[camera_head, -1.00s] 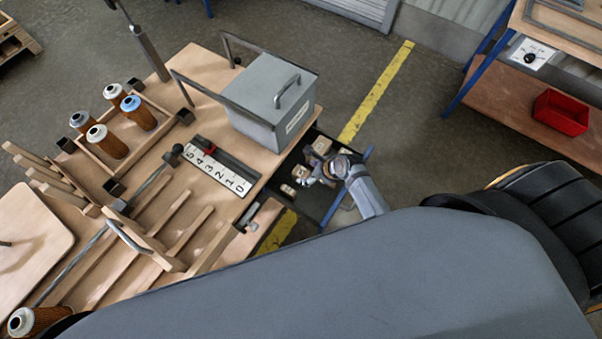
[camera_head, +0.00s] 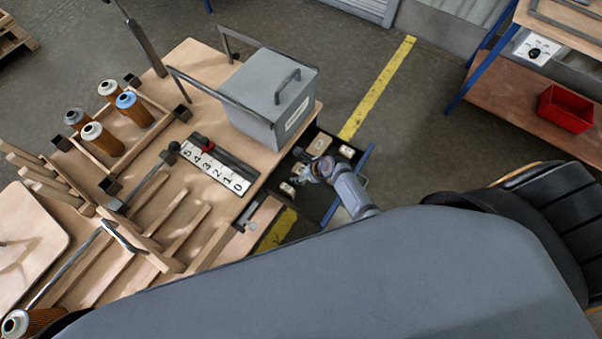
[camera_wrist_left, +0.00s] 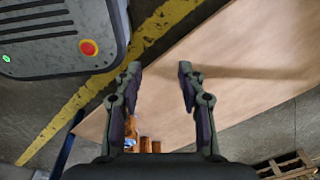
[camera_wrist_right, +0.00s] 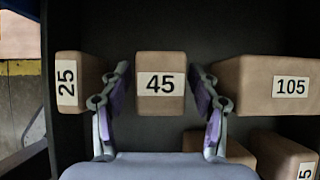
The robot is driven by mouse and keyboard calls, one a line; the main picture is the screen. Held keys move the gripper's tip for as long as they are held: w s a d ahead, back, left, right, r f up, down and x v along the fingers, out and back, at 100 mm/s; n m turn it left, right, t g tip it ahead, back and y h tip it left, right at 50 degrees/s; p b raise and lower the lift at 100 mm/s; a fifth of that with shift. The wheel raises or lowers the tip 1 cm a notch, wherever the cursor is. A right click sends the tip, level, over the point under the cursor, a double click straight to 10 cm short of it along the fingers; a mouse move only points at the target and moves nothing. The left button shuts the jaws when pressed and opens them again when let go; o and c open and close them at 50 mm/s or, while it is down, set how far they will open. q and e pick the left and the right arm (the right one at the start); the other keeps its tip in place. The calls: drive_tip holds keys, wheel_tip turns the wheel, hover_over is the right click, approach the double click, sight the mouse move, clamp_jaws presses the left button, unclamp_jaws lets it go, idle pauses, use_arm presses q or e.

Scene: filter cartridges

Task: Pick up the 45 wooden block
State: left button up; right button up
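The 45 wooden block (camera_wrist_right: 160,83) is a tan block with a white "45" label, in the middle of the right wrist view. It stands in a dark drawer (camera_head: 327,200) under the table. My right gripper (camera_wrist_right: 160,74) is open, with one finger on each side of the block. I cannot tell whether the fingers touch it. In the head view my right gripper (camera_head: 308,178) is down in the drawer and hides the block. My left gripper (camera_wrist_left: 160,70) is open and empty, with a wooden surface beyond it in the left wrist view.
The 25 block (camera_wrist_right: 68,80) is close left of the fingers, the 105 block (camera_wrist_right: 262,82) close right. More blocks lie nearer, one partly hidden (camera_wrist_right: 285,155). A grey lidded box (camera_head: 265,100) stands on the table (camera_head: 195,65) beside the drawer.

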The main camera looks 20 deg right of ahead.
sight(301, 169)
drive_tip(key=c, duration=1)
use_arm(q)
drive_tip(key=shift+w, duration=0.6)
drive_tip(key=shift+r, duration=0.1)
drive_tip(key=shift+s+r+p, duration=0.25)
drive_tip(key=shift+r+p, duration=0.6)
drive_tip(key=shift+p, duration=0.1)
use_arm(e)
wheel_tip(301, 169, up, 10)
drive_tip(key=shift+f, duration=0.1)
